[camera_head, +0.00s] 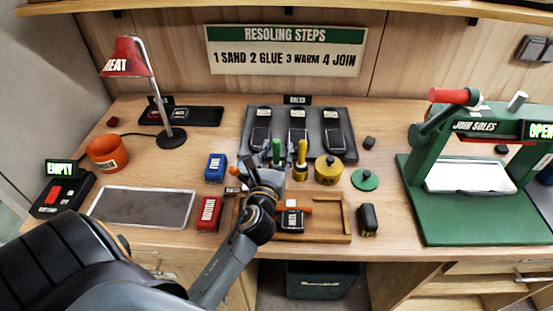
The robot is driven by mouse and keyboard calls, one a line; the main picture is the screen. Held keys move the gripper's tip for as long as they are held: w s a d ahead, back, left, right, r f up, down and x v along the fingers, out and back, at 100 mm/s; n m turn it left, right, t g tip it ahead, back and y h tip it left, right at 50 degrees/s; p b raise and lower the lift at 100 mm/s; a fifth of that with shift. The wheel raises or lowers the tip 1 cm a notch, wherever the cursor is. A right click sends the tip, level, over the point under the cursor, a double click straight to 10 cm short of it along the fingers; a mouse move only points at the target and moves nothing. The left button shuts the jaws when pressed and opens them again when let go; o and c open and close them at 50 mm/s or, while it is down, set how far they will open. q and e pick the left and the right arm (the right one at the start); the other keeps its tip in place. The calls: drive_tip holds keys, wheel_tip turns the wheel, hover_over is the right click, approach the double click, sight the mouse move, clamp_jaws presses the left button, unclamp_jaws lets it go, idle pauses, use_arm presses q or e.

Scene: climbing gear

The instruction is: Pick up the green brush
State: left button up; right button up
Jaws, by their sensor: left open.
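The green brush (276,148) shows as an upright green handle in front of the grey tray with dark soles. Its lower part is hidden behind my left gripper (264,172). My left gripper is open, with its fingers pointing away from me at the foot of the brush. I cannot tell whether a finger touches the brush or whether it stands between the fingers. A yellow brush (301,153) stands upright just to the right. My right gripper is not in view.
A yellow pot (328,170) and a green lid (365,179) stand to the right. Blue (215,167) and red (208,213) blocks lie to the left. A wooden tray (341,238) is partly under my arm. A green press (470,220) fills the right side.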

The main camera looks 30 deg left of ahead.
sight(276, 144)
use_arm(q)
drive_tip(key=shift+s, duration=0.1)
drive_tip(key=shift+c, duration=1.1)
clamp_jaws()
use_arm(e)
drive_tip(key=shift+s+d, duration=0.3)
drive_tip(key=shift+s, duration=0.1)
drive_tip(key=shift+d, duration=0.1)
use_arm(q)
drive_tip(key=shift+r, duration=0.55)
wheel_tip(276, 144, up, 2)
drive_tip(key=shift+r+p, duration=0.25)
drive_tip(key=shift+p, duration=0.3)
drive_tip(key=s+d+r+p, duration=0.2)
drive_tip(key=s+r, duration=0.2)
drive_tip(key=s, duration=0.2)
drive_tip(key=s+d+r+p, duration=0.2)
drive_tip(key=s+r, duration=0.3)
drive_tip(key=s, duration=0.2)
drive_tip(key=shift+s+r, duration=0.2)
drive_tip(key=shift+r, duration=0.05)
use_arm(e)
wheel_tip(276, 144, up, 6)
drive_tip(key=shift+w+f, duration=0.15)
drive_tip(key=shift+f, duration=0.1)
